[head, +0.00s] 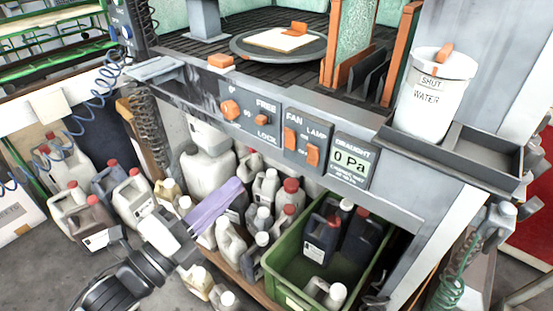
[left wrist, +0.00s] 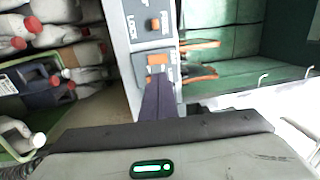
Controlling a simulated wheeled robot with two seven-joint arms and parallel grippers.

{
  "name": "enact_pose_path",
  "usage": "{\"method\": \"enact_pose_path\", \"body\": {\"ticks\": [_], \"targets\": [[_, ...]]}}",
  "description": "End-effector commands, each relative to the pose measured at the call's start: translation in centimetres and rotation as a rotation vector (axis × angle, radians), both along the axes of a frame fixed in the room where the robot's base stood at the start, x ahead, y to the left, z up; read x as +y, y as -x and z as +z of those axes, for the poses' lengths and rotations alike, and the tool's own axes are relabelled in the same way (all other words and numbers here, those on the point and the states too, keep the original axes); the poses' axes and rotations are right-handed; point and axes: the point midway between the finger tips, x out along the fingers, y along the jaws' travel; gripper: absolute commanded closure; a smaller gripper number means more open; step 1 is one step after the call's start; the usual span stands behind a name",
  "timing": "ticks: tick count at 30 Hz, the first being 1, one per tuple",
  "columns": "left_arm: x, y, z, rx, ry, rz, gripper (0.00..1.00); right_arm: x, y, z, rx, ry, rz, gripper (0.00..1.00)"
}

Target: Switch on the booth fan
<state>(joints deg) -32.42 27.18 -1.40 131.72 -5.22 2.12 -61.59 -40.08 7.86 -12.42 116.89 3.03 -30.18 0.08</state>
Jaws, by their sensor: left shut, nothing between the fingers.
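The booth's control panel runs along the front edge of the bench. Its fan switch (head: 290,138) is an orange rocker under the word FAN, beside the orange lamp switch (head: 312,155). The draught display (head: 351,159) reads 0 Pa. My left gripper (head: 238,184) is shut and empty, its purple fingers pointing up and right toward the panel from below left of the switches. In the left wrist view the fingertips (left wrist: 158,78) overlap the panel just below an orange switch (left wrist: 157,60), partly hiding that area; contact cannot be told. My right gripper is not seen.
A turntable (head: 278,46) stands inside the booth. A white water bucket (head: 432,95) stands on the ledge beside a grey tray (head: 474,158). Several bottles and a green crate (head: 300,298) crowd the space below the panel. A blue coiled hose (head: 77,120) hangs at left.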

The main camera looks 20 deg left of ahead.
Motion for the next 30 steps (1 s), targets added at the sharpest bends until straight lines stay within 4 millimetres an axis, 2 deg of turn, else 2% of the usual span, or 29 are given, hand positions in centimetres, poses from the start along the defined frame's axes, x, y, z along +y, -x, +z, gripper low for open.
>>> {"method": "enact_pose_path", "body": {"ticks": [9,14,20,30], "targets": [[-0.1,0.0,0.5,-0.017,-0.018,-0.002,1.00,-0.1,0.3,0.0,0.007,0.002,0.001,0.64],[-0.3,-0.7,0.6,-0.018,-0.016,-0.001,1.00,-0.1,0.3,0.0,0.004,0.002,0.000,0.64],[-1.2,-3.4,1.1,-0.020,-0.015,-0.001,1.00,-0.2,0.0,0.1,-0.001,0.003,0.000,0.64],[-3.4,-9.2,1.9,-0.019,-0.014,-0.001,1.00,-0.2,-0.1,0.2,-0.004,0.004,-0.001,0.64]]}}
